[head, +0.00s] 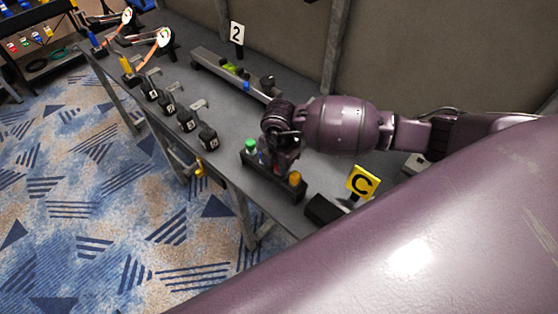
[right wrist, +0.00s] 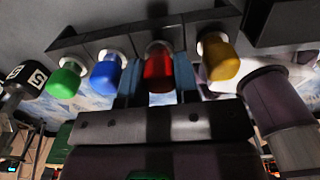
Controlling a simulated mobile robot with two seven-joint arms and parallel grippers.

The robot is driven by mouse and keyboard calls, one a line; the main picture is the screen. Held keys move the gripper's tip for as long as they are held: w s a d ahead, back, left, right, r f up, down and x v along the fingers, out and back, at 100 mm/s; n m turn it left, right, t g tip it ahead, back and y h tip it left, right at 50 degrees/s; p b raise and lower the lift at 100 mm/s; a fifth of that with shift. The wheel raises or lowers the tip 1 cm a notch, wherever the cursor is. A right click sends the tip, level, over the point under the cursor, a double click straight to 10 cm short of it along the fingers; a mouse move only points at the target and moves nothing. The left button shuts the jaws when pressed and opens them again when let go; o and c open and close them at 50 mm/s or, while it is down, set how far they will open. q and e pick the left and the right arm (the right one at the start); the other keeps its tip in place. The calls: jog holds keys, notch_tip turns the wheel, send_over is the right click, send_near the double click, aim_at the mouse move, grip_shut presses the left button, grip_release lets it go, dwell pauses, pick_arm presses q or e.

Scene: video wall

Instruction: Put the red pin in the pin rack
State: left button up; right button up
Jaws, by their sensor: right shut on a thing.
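The pin rack (head: 262,179) is a dark bar on the grey table, with a green pin (head: 250,146) and a yellow-orange pin (head: 294,179) at its ends. In the right wrist view the rack (right wrist: 85,42) holds a green pin (right wrist: 66,77), a blue pin (right wrist: 106,70) and a yellow pin (right wrist: 220,58) in a row. The red pin (right wrist: 158,68) is in line with them, between blue and yellow, at the rack. My right gripper (right wrist: 157,82) is shut on it, one finger on each side. In the head view my right gripper (head: 284,156) covers the rack's middle. My left gripper is not in view.
A yellow C sign (head: 363,183) and a dark block (head: 323,208) stand close right of the rack. Several black numbered blocks (head: 208,138) line the table's front edge. A longer rail (head: 212,67) with a 2 sign (head: 237,33) lies behind, near the wall.

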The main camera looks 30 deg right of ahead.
jog(key=shift+f, duration=0.15)
jog(key=o, duration=1.5)
jog(key=shift+r+p, duration=1.7)
jog(key=shift+r, duration=0.3)
jog(key=shift+r+p, duration=1)
jog(key=shift+r, duration=0.2)
jog(key=shift+r+p, duration=0.3)
jog(key=shift+r, duration=0.05)
